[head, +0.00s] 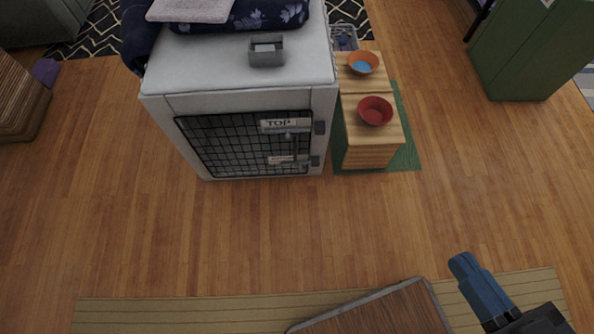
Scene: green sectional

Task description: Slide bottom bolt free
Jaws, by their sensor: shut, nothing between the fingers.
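A white crate (236,102) stands on the wood floor at the upper middle of the head view. Its front has a dark wire-grid door (225,148), which looks closed. A top bolt with a "TOP" label (279,124) sits at the door's upper right. The bottom bolt (290,160) sits below it, with a pale label beside it and a dark block at the frame edge. The bolt's exact position is too small to tell. My gripper (463,262) is at the lower right, shut and empty, well apart from the crate.
A wooden step stand (372,157) with an orange bowl (363,63) and a red bowl (375,111) stands right of the crate on a green mat (408,150). Folded blankets (240,14) lie on top of the crate. The floor before the door is clear.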

